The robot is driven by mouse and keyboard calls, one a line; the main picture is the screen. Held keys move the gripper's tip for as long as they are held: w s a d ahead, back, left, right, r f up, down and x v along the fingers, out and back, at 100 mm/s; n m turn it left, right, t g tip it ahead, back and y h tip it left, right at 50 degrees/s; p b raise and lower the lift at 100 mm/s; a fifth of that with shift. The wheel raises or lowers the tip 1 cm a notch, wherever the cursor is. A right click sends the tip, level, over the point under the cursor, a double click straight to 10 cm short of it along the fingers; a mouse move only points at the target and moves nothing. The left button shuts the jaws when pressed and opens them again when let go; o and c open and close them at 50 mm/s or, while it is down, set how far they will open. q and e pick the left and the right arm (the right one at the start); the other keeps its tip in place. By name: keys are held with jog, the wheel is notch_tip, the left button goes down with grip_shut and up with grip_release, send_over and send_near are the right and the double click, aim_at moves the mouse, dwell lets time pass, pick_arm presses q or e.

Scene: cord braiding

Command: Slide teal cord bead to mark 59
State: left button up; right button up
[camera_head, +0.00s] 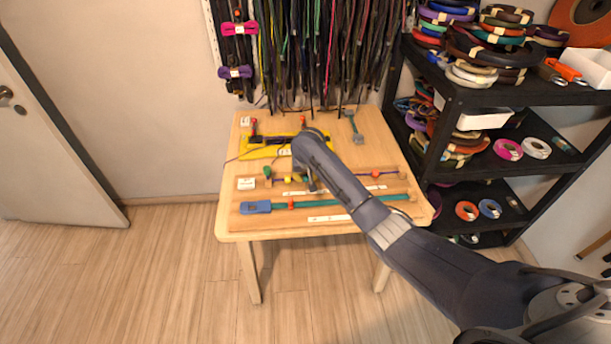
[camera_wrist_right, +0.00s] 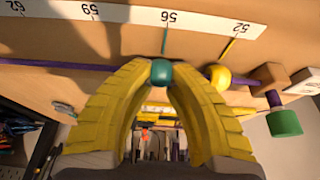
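In the right wrist view, the teal bead (camera_wrist_right: 161,72) sits on a purple cord (camera_wrist_right: 60,64). Its teal pointer meets the white number strip (camera_wrist_right: 125,14) at about 56; mark 59 (camera_wrist_right: 90,11) lies to its left. My right gripper (camera_wrist_right: 161,65) has its yellow fingertips close against both sides of the bead. My left gripper is not in view.
A yellow bead (camera_wrist_right: 218,77) sits just right of the teal bead, its pointer near 52. A green knob (camera_wrist_right: 284,121) stands at the cord's end. In front lies a teal cord (camera_head: 340,202) with a blue block (camera_head: 256,207). A black shelf (camera_head: 455,95) stands right.

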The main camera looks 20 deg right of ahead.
grip_shut()
jog(key=d, duration=0.3)
jog(key=s+d, duration=0.1)
jog(key=d, duration=0.2)
jog(key=shift+s+d, duration=0.2)
jog(key=o, duration=0.8)
grip_release()
jog(key=shift+o, duration=0.2)
jog(key=v, duration=1.2)
jog(key=shift+w, duration=0.15)
